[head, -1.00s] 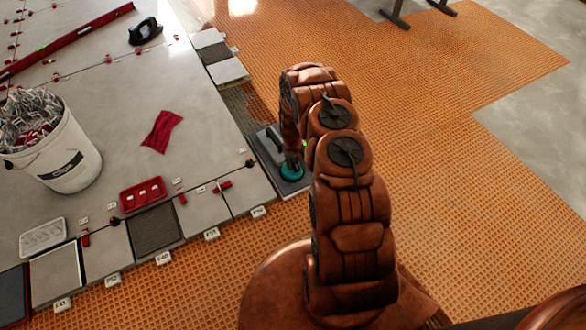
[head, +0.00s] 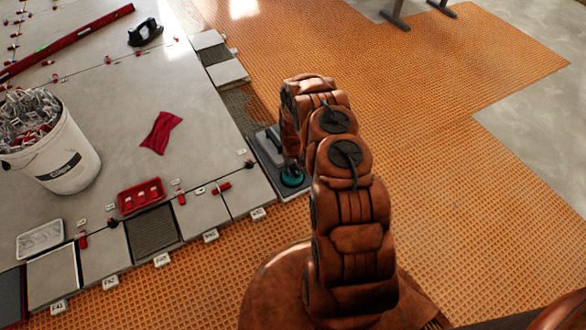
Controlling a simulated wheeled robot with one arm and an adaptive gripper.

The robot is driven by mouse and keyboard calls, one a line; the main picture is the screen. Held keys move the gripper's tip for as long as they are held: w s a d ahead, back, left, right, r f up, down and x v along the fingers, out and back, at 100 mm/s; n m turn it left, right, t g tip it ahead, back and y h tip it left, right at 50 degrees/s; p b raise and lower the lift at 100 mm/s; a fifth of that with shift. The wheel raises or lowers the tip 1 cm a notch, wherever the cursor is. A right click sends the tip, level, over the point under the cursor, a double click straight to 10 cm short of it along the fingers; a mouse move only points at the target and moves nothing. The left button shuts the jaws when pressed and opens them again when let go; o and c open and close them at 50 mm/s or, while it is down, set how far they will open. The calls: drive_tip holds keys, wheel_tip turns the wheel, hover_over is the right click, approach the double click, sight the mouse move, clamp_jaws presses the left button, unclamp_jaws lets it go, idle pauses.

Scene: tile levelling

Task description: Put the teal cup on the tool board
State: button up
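The teal cup (head: 291,178) is a small round teal piece, partly hidden at its top by my arm. It is at the front right part of the grey tool board (head: 297,191), beside the right edge of the tiled area. I cannot tell whether it rests on the board or hangs just above it. A grey tool with a dark handle (head: 272,142) lies on the board to the left of my arm. My gripper (head: 291,164) points down right above the cup. Its fingers are mostly hidden, so their opening and any grip do not show.
A white bucket (head: 66,165) of clips stands on the tiles at the left. A red cloth (head: 160,132), a red tray (head: 141,196) and a white tray (head: 40,239) lie near it. The orange matting (head: 430,130) to the right is clear.

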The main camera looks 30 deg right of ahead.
drive_tip(key=shift+o, duration=0.3)
drive_tip(key=shift+r, duration=0.1)
wheel_tip(320, 180, up, 12)
drive_tip(key=p, duration=0.3)
drive_tip(key=shift+s, duration=0.1)
drive_tip(key=s+a+r+g, duration=0.1)
drive_tip(key=s+a+r, duration=0.35)
drive_tip(key=r, duration=0.55)
drive_tip(key=s+a+r, duration=0.3)
drive_tip(key=a+r, duration=0.2)
drive_tip(key=r, duration=0.5)
drive_tip(key=s+a+r+g, duration=0.1)
drive_tip(key=s+a+r, duration=0.3)
drive_tip(key=r, duration=0.6)
drive_tip(key=s+a+r, duration=0.3)
drive_tip(key=s+r, duration=0.1)
drive_tip(key=s, duration=0.5)
drive_tip(key=s+a+r+g, duration=0.1)
drive_tip(key=s+a+r, duration=0.2)
drive_tip(key=s, duration=0.6)
drive_tip(key=s+a+r+n, duration=0.1)
drive_tip(key=s+a+r, duration=0.2)
drive_tip(key=s+r, duration=0.3)
drive_tip(key=s, duration=0.4)
drive_tip(key=shift+a+r+g, duration=0.15)
drive_tip(key=shift+g, duration=0.25)
